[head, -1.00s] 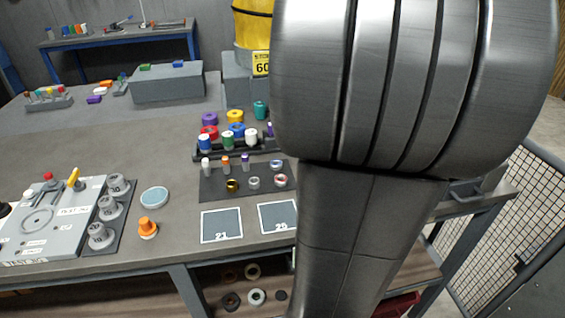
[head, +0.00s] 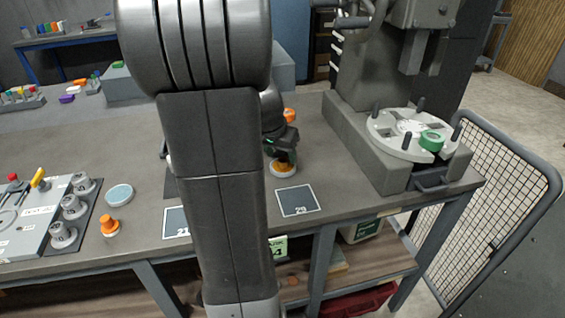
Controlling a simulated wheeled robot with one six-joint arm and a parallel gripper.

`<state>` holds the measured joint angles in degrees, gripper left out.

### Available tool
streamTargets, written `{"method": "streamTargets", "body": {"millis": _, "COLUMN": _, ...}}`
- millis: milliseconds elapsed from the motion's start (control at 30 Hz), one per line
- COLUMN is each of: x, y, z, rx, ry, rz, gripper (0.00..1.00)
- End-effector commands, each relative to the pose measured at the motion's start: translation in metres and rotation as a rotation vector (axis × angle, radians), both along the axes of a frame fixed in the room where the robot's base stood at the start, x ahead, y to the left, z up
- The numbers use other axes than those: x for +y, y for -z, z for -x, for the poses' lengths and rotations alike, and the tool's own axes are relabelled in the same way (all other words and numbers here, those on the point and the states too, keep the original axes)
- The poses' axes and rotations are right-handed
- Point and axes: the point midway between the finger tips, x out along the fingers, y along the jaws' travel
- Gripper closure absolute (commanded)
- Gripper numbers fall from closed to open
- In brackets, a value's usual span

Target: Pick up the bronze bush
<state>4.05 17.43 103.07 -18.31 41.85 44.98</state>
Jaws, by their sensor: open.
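My gripper (head: 280,148) is dark, points down and is partly hidden by my own forearm. It hangs right over a small orange-brown round piece with a pale rim (head: 283,169) on the bench. I cannot tell whether they touch or whether this piece is the bronze bush. The jaws are open. The dark mat (head: 170,184) shows only a sliver at my arm's left edge. The gold-coloured ring seen on that mat earlier is hidden now behind my arm.
A square plate marked 29 (head: 297,201) lies in front of the gripper. A press with a round table (head: 395,150) stands to the right; an orange piece (head: 289,114) is behind. A grey panel with dials (head: 35,215), an orange knob (head: 110,226) and a blue disc (head: 119,193) are left.

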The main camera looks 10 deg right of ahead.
Motion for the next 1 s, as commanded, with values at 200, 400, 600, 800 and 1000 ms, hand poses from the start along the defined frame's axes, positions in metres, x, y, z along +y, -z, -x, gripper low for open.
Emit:
{"method": "streamTargets", "body": {"millis": 200, "x": -0.005, "y": 0.022, "z": -0.007, "rx": 0.002, "ry": -0.001, "rz": -0.001, "gripper": 0.48}}
{"method": "streamTargets", "body": {"millis": 400, "x": -0.006, "y": 0.024, "z": -0.008, "rx": -0.001, "ry": -0.002, "rz": -0.001, "gripper": 0.48}}
{"method": "streamTargets", "body": {"millis": 600, "x": -0.006, "y": 0.024, "z": -0.008, "rx": -0.001, "ry": -0.002, "rz": -0.001, "gripper": 0.74}}
{"method": "streamTargets", "body": {"millis": 800, "x": -0.006, "y": 0.024, "z": -0.008, "rx": -0.001, "ry": -0.002, "rz": -0.001, "gripper": 0.97}}
{"method": "streamTargets", "body": {"millis": 1000, "x": -0.006, "y": 0.023, "z": -0.008, "rx": -0.001, "ry": -0.002, "rz": -0.001, "gripper": 0.97}}
